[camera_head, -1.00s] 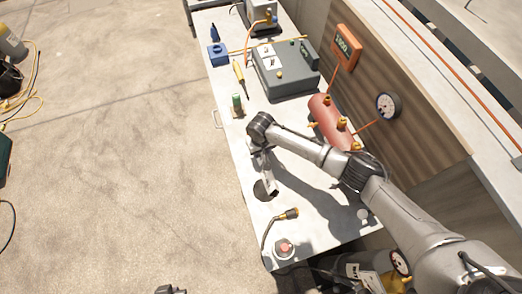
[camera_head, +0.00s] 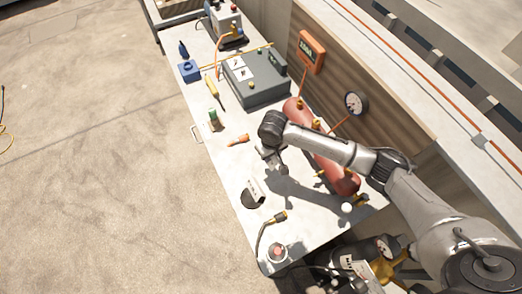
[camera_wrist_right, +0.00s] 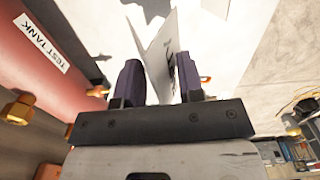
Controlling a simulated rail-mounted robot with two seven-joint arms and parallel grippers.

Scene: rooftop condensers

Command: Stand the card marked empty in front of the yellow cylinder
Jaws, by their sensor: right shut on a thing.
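My right gripper (camera_head: 272,160) is over the near half of the bench. In the right wrist view, its two dark fingers (camera_wrist_right: 158,85) are shut on a white card (camera_wrist_right: 162,60) with dark lettering, which I cannot read as a word. The card looks folded and tilted. In the head view, a white card (camera_head: 258,190) with dark marks shows just below the gripper, beside a black round patch. A yellow rounded body (camera_head: 388,268), perhaps the yellow cylinder, shows partly hidden below the bench's near right end. My left gripper is not in view.
The red test tank (camera_head: 345,180) lies along the bench's right side, close to my right arm. A grey box (camera_head: 262,88), a blue block (camera_head: 189,71), a green can (camera_head: 213,120) and an orange-handled piece (camera_head: 238,140) are farther back. A black cable end (camera_head: 272,220) lies nearer.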

